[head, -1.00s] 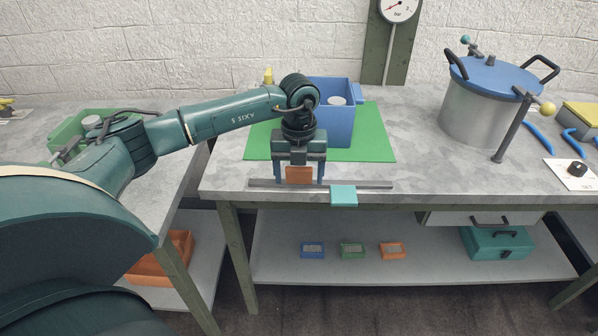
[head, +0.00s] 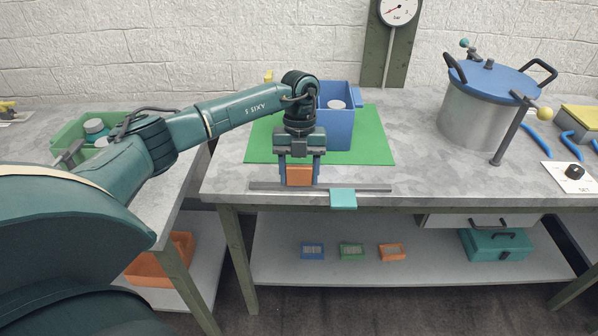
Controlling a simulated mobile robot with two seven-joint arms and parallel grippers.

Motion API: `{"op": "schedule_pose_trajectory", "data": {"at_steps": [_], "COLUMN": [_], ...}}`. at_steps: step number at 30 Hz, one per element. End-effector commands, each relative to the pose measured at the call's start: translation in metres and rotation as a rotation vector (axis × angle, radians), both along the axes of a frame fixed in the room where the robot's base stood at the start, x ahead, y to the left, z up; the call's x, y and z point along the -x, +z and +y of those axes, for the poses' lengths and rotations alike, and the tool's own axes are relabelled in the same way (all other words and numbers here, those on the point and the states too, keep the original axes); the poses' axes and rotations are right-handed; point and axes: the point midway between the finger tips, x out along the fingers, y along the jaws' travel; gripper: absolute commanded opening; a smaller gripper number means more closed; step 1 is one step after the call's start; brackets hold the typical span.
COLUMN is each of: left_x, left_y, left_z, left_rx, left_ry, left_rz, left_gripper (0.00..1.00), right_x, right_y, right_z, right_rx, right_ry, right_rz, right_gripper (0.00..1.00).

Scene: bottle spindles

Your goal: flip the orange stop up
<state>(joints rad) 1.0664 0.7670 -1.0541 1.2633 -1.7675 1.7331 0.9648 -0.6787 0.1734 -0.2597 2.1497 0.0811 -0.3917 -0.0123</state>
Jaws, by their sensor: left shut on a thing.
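The orange stop (head: 299,176) is a small flat plate at the grey rail along the front edge of the bench. My left gripper (head: 299,178) points down over it and is shut on it, with one finger at each side. The gripper and wrist hide what is just behind the stop. A teal stop (head: 343,199) sits to the right on the same rail and extends over the bench's front edge. My right gripper is not in view.
A blue bin (head: 335,132) stands on a green mat (head: 374,140) just behind my gripper. A steel pot with a blue lid (head: 492,78) stands at the right. The bench between them is clear. Green and orange crates are at the left.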

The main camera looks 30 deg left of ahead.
Motion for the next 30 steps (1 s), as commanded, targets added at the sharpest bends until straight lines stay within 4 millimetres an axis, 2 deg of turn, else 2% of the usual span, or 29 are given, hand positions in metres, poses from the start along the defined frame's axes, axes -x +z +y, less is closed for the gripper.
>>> {"op": "schedule_pose_trajectory", "data": {"at_steps": [13, 14, 21, 30], "left_x": [-0.0019, -0.002, -0.0017, -0.0025], "left_y": [0.001, 0.0011, 0.0007, 0.0032], "left_z": [0.002, 0.002, 0.0016, 0.0017], "left_rx": [0.022, 0.022, 0.022, 0.023], "left_ry": [0.001, 0.001, 0.001, 0.0], "left_rz": [0.034, 0.034, 0.034, 0.033], "left_gripper": [0.32, 0.56, 0.76, 0.76], "right_x": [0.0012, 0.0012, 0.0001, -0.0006], "right_y": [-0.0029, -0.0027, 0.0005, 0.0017], "right_z": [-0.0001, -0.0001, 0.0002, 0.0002], "right_rx": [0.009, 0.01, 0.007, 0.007], "right_ry": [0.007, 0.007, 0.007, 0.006], "right_rz": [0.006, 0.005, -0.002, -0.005], "right_gripper": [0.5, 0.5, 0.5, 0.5]}}
